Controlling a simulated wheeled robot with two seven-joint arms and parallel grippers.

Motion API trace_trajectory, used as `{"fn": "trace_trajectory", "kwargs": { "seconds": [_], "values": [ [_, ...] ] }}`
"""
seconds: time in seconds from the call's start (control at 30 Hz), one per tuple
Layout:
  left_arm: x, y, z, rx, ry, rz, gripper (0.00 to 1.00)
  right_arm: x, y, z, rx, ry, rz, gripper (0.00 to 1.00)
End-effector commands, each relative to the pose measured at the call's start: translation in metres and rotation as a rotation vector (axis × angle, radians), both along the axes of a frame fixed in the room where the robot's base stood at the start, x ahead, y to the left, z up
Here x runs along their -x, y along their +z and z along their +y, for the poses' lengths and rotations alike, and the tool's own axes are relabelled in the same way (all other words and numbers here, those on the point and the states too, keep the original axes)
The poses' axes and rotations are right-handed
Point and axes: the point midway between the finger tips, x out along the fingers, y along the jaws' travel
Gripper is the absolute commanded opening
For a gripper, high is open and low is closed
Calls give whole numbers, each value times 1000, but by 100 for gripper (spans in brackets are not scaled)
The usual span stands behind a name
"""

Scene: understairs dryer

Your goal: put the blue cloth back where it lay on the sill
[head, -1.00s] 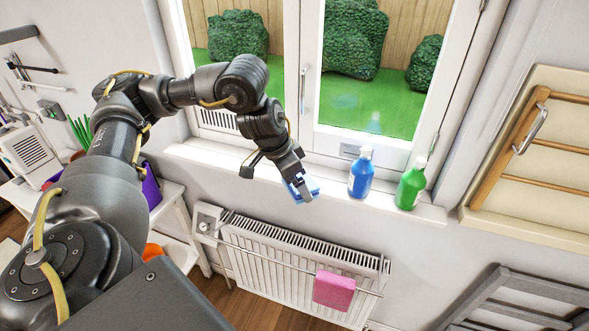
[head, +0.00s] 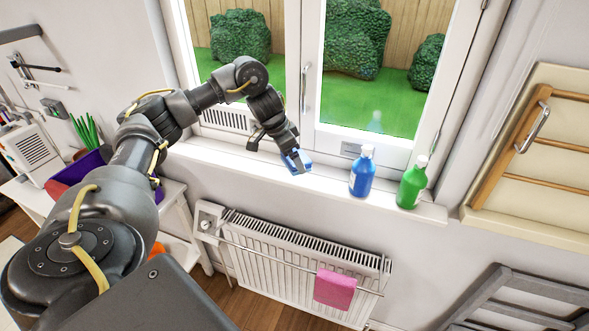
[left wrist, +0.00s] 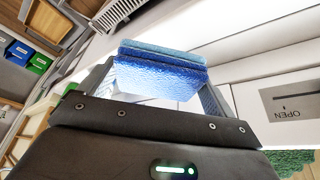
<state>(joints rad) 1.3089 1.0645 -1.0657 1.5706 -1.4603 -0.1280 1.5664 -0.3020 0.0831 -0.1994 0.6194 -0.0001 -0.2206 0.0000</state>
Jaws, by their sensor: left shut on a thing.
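The blue cloth (head: 303,158) is folded and sits between the fingers of my left gripper (head: 297,166), over the window sill (head: 251,163) and left of the blue bottle. In the left wrist view the folded blue cloth (left wrist: 160,73) shows between the two fingers of my left gripper (left wrist: 157,90). The gripper is shut on it. I cannot tell whether the cloth touches the sill, as the gripper hides part of it. My right gripper is not in view.
A blue bottle (head: 362,173) and a green bottle (head: 412,184) stand on the sill to the right. A radiator (head: 280,262) with a pink cloth (head: 335,289) on its rail is below. The sill left of my gripper is clear.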

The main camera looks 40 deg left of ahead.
Motion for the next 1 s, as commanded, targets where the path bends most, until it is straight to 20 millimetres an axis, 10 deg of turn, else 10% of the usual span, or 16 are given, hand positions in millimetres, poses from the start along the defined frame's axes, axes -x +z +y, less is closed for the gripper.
{"fn": "trace_trajectory", "kwargs": {
  "seconds": [1.0],
  "values": [
    [-23, -59, 10, 0, 0, -2, 69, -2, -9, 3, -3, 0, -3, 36]
  ]
}}
